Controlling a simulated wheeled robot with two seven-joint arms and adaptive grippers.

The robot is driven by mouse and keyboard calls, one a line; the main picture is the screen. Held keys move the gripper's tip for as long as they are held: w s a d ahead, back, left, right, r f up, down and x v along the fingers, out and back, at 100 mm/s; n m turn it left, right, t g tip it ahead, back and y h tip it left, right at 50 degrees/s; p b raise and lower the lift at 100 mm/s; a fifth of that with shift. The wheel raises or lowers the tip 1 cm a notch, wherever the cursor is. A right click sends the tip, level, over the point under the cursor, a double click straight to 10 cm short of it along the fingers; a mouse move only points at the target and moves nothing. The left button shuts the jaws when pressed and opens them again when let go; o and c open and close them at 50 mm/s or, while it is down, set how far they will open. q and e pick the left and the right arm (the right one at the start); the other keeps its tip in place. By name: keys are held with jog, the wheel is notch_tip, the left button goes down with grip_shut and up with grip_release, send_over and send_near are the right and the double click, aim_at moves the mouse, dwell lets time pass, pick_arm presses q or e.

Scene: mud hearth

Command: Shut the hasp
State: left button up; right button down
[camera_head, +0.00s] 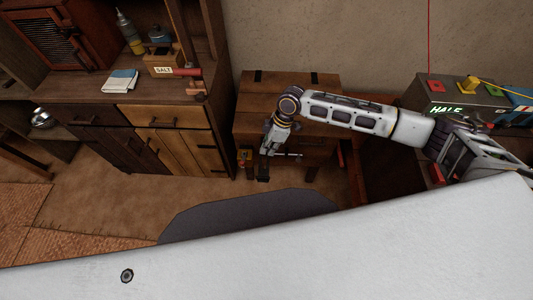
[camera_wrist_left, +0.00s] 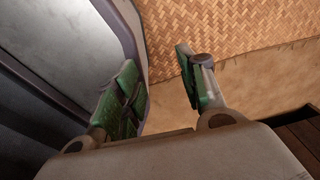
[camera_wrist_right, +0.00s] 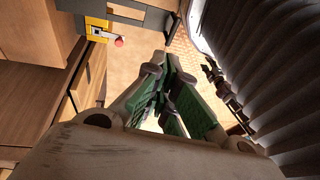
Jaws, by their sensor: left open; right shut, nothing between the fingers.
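A small yellow fitting with a light arm and a red knob (camera_wrist_right: 97,29) shows at the upper left of the right wrist view. It looks like part of the hasp, beside a dark grey strap. In the head view it appears as a small yellow and red patch (camera_head: 245,157) at the front of the wooden chest (camera_head: 262,92). I cannot tell whether the hasp is shut. My right gripper (camera_head: 267,150) is in front of the chest, just right of the fitting; its empty fingers (camera_wrist_right: 166,76) are shut, apart from the knob. My left gripper (camera_wrist_left: 158,66) is open and empty, over matting.
A wooden cabinet (camera_head: 180,150) with shelves stands left of the chest. It holds a salt box (camera_head: 162,66) and a folded cloth (camera_head: 120,81). A box with coloured buttons (camera_head: 455,98) stands at the right. A dark grey mat (camera_head: 245,214) covers floor before the chest.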

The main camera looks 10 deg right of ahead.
send_over(261, 171)
jog(key=s, duration=0.2)
notch_tip(261, 171, down, 8)
jog(key=f, duration=0.2)
jog(key=shift+s+a+f, duration=0.1)
jog(key=shift+s+f, duration=0.2)
jog(key=shift+s, duration=0.1)
jog(key=shift+s+f, duration=0.3)
jog(key=shift+f, duration=0.4)
jog(key=shift+a, duration=0.1)
pick_arm(q)
jog(key=shift+a, duration=0.2)
pick_arm(e)
jog(key=shift+f, duration=0.1)
